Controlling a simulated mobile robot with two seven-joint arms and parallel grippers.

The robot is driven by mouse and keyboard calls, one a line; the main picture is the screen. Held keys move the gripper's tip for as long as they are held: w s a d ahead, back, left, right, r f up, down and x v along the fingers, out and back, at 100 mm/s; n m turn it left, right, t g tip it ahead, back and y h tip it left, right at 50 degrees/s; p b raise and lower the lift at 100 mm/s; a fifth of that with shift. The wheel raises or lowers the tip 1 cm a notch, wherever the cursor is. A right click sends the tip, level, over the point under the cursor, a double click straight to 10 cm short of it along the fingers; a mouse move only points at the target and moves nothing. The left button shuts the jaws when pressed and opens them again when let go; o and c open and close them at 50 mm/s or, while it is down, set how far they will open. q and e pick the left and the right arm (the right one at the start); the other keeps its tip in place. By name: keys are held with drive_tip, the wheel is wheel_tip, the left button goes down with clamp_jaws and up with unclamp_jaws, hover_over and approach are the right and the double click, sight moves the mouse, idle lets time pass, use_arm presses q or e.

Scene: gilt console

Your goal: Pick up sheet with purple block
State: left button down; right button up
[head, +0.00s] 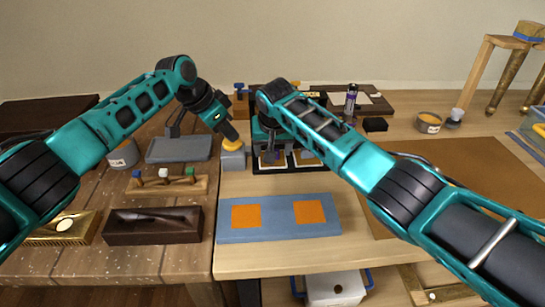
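Pale sheets (304,158) lie in a dark frame (290,170) near the table's middle. A small purplish patch (272,156) shows at the frame's left part; it is too small to tell whether it is the purple block. My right gripper (268,145) is over this left part, and its fingers are mostly hidden by shadow and by my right arm. My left gripper (232,137) points down just above a yellow piece on a grey block (233,160). Its fingers are too dark and small to tell whether they are open or touching the yellow piece.
A blue board (278,231) with two orange squares lies in front. A dark tray (152,226), a wooden peg rack (166,186) and a grey tray (178,150) are on the left. A bottle (350,100) stands behind my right arm. A brown mat (470,175) covers the right side.

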use_arm(q)
drive_tip(key=shift+f, duration=0.1)
use_arm(e)
drive_tip(key=shift+c, duration=0.5)
drive_tip(key=c, duration=1)
wheel_tip(320, 180, up, 10)
drive_tip(key=s, duration=0.8)
drive_tip(key=s+a, duration=0.1)
drive_tip(key=s, duration=0.4)
